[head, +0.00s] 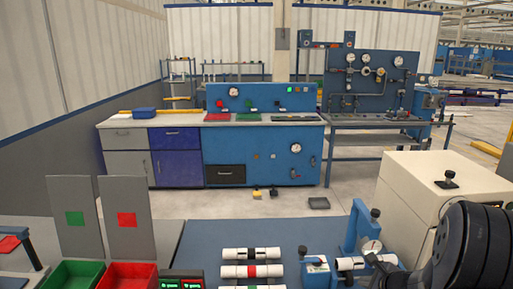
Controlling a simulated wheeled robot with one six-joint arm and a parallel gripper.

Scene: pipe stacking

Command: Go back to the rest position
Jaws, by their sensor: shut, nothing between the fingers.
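Several white pipes lie in a row on the blue table (205,240) at the bottom centre. The farthest pipe (235,254) has dark bands. The middle pipe (235,271) has a red band, and the nearest pipe (235,287), cut by the frame edge, has a green band. Another white pipe piece (350,263) sits at the blue fixture (358,225) to the right. A black ribbed part, which looks like part of my arm, fills the lower right corner. My gripper's fingers do not show.
A green bin (75,264) and a red bin (132,266) stand at the lower left, with grey panels (128,190) behind. A cream box (405,185) stands at the right. A blue workbench (255,155) is across the floor.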

